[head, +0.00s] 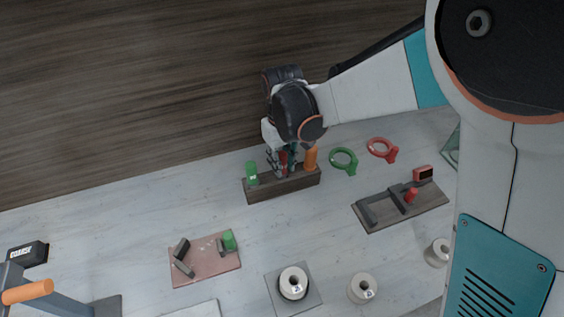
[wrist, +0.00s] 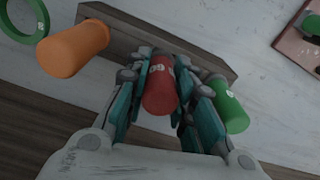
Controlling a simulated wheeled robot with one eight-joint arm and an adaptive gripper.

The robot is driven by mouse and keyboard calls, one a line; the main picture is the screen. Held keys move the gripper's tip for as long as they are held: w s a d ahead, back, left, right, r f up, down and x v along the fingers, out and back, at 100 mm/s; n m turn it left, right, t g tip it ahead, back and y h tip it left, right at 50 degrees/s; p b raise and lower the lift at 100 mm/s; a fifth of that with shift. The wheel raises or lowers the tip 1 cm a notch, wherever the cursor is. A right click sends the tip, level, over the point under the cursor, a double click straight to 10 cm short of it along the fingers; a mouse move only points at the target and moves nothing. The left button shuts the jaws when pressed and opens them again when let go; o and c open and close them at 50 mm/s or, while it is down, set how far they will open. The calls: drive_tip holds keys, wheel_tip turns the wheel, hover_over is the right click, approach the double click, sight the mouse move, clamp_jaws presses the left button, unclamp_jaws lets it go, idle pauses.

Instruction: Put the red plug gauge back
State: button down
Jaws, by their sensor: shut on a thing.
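The red plug gauge (wrist: 161,88) stands between my gripper's fingers in the wrist view, with pale lettering on its side. My gripper (wrist: 163,75) is shut on it, at the dark wooden block. In the head view my gripper (head: 281,166) is over the middle of the block (head: 283,186), and a little of the red gauge (head: 283,158) shows between the fingers. The gauge's lower end is hidden, so I cannot tell whether it sits in the block. An orange-handled piece (head: 310,157) and a green plug gauge (head: 252,174) stand in the block on either side.
A green ring (head: 343,151) and a red ring (head: 378,143) lie right of the block. A wooden fixture (head: 432,212) with a red cylinder is farther right. A pinkish plate (head: 190,278) and several white spools (head: 293,281) are nearer. Bare table lies left of the block.

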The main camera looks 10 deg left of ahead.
drive_tip(key=shift+f, duration=0.1)
drive_tip(key=shift+f+b, duration=0.35)
drive_tip(key=c, duration=1.4)
unclamp_jaws()
drive_tip(key=shift+o, duration=0.2)
drive_tip(key=shift+r, duration=0.1)
wheel_tip(320, 180, up, 13)
drive_tip(key=p, duration=0.4)
